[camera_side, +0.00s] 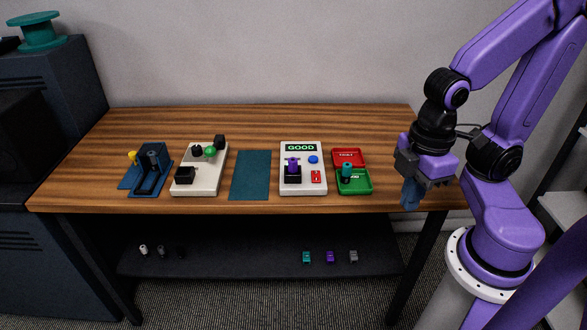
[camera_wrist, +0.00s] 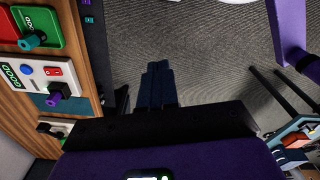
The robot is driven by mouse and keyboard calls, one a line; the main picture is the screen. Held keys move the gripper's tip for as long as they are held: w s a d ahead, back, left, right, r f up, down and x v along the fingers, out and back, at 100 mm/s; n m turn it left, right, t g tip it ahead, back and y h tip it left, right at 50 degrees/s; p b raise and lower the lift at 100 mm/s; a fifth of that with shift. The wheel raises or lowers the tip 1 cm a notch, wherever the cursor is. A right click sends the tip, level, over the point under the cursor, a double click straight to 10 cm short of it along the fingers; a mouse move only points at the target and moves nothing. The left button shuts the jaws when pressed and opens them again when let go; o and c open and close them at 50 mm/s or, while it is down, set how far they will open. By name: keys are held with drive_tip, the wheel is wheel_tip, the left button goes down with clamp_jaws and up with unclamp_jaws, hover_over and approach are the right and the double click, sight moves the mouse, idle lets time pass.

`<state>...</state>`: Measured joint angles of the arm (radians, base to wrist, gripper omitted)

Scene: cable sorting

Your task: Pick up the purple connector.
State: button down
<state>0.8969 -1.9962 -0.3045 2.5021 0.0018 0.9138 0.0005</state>
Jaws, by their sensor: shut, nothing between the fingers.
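A purple connector (camera_side: 292,164) stands upright in the black socket of the white test box (camera_side: 316,149) on the table. It also shows in the wrist view (camera_wrist: 54,96), at the left. Another purple connector (camera_side: 330,257) lies on the lower shelf, between a teal one (camera_side: 306,257) and a grey one (camera_side: 353,256). My gripper (camera_side: 411,195) is shut and empty at the table's right front edge, pointing down, to the right of and apart from both purple pieces. Its closed fingers (camera_wrist: 158,88) show in the wrist view over the floor.
A green tray (camera_side: 362,187) with a teal connector (camera_side: 347,171) and a red tray (camera_side: 348,153) lie between the test box and my gripper. A teal mat (camera_side: 251,175), a white fixture (camera_side: 188,187) and a blue holder (camera_side: 149,174) are further left. The tabletop's back is clear.

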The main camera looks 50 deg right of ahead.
drive_tip(key=c, duration=0.8)
unclamp_jaws()
drive_tip(key=shift+o, duration=0.2)
drive_tip(key=w+a+r+m, duration=0.2)
drive_tip(key=w+a+m, duration=0.1)
drive_tip(key=w+m, duration=0.55)
wheel_tip(320, 180, up, 2)
drive_tip(key=m, duration=2.2)
hover_over(293, 160)
wheel_tip(293, 160, down, 11)
drive_tip(key=shift+r, duration=0.1)
drive_tip(key=shift+f, duration=2.85)
